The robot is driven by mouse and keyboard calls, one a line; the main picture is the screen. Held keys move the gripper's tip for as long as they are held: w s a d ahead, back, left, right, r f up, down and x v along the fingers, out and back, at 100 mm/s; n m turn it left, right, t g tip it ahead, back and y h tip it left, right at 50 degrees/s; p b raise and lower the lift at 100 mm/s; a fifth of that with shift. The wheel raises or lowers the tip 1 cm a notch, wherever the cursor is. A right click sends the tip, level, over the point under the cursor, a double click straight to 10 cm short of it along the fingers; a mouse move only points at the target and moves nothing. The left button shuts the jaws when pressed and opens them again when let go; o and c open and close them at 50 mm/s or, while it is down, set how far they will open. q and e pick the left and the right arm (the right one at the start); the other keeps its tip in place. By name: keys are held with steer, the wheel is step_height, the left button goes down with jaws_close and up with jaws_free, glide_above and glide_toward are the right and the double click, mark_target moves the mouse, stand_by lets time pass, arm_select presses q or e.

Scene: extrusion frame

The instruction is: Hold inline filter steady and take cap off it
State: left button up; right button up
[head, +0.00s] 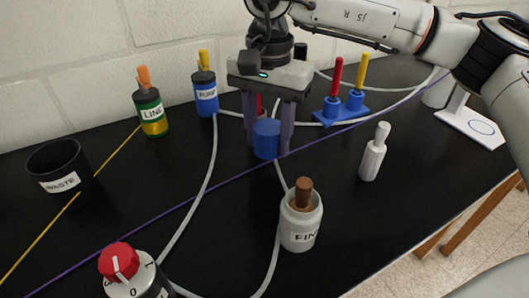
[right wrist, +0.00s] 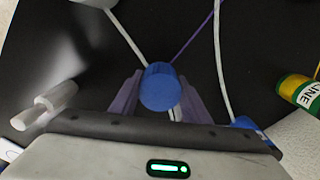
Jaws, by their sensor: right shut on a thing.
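My right gripper (head: 267,145) points down near the middle of the table, its two purple-grey fingers shut on a blue cylinder (head: 266,140). The blue cylinder also shows between the fingers in the right wrist view (right wrist: 160,88). A bit of red shows between the fingers above it; I cannot tell what it belongs to. A white cylinder with a narrower white top (head: 373,155) stands upright to the right, apart from the gripper; it also shows in the right wrist view (right wrist: 45,106). No label tells which piece is the inline filter or its cap. My left gripper is out of view.
A white bottle with a brown stopper (head: 300,222) stands in front. A red-knobbed dial (head: 124,272), a black waste cup (head: 60,168), the LINE container (head: 151,112) and the blue PUMP container (head: 206,95) are left. A blue stand (head: 340,112) is behind. Thin tubes cross the black table.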

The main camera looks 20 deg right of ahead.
mark_target(268, 166)
steer(key=shift+f, duration=2.15)
steer(key=shift+f, duration=0.2)
steer(key=o, duration=1.2)
steer(key=shift+r, duration=0.1)
step_height(268, 166, up, 13)
steer(key=shift+w+f+p, duration=0.1)
steer(key=shift+f+p, duration=0.1)
steer(key=shift+p, duration=0.35)
